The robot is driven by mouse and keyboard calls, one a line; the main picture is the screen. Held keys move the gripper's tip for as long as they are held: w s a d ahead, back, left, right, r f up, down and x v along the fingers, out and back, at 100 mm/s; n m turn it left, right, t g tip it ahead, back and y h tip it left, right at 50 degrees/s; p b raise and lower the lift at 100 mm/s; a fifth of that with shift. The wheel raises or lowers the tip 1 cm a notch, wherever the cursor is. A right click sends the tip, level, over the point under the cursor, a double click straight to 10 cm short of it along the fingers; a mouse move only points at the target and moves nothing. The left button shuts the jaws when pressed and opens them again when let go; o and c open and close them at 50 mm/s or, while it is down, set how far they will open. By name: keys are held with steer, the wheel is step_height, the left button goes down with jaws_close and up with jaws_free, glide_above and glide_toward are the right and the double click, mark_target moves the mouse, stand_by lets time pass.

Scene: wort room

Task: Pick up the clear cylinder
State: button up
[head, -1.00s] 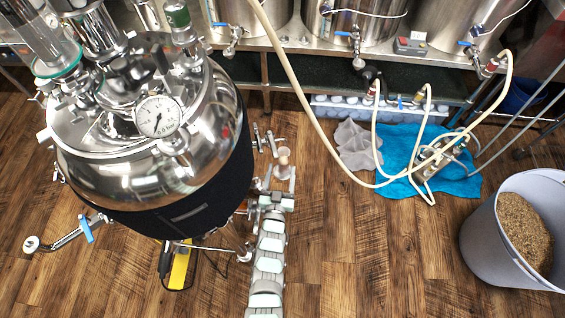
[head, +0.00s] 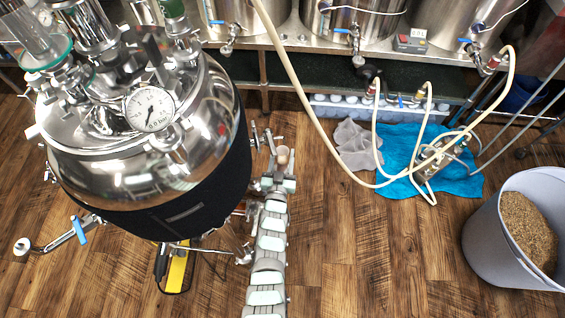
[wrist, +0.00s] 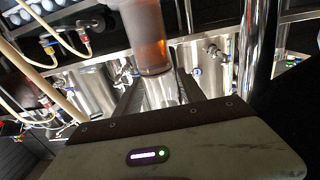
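The clear cylinder (head: 282,155), brownish inside, is small in the head view, by the lower right side of the steel vessel. In the wrist view the cylinder (wrist: 150,40) is large and near the top middle, with an amber tint and a rounded end toward me. My gripper (wrist: 157,75) has its two dark fingers apart, reaching toward that end of the cylinder. The cylinder lies in line with the gap between them; I cannot tell whether they touch it. In the head view my gripper (head: 278,172) is just below the cylinder and partly overlaps it.
The big steel vessel (head: 150,170) with a gauge (head: 149,109) stands close on the left. A bench with steel kettles (head: 355,25) runs along the back. A pale hose (head: 300,85) hangs to a blue cloth (head: 400,150). A bucket of grain (head: 525,235) stands right. Middle floor is clear.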

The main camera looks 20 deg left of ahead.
jaws_close()
steer(key=shift+r, duration=0.1)
stand_by(0.6)
